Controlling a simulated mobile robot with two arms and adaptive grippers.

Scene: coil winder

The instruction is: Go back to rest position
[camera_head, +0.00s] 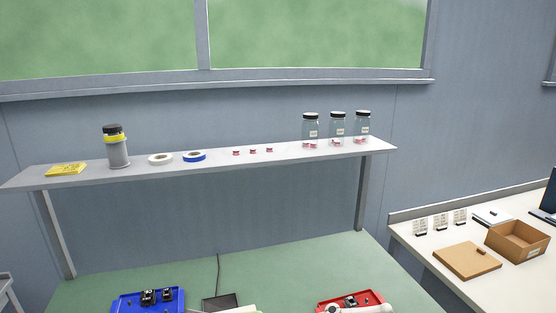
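The task names no object, only my rest position. I cannot make out either gripper in the head view. A pale rounded shape (362,308) shows at the bottom edge in front of the red tray (379,297); I cannot tell whether it is part of my arm. A whitish-green shape (238,310) is also cut off at the bottom edge. The blue tray (120,304) holds dark parts on the green bench (270,280).
A raised shelf (225,168) carries a grey canister (117,148), a white tape roll (160,159), a blue tape roll (194,156), small red-and-white pieces and three jars (337,130). A side table at right holds an open cardboard box (516,242) and a flat brown board (466,262).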

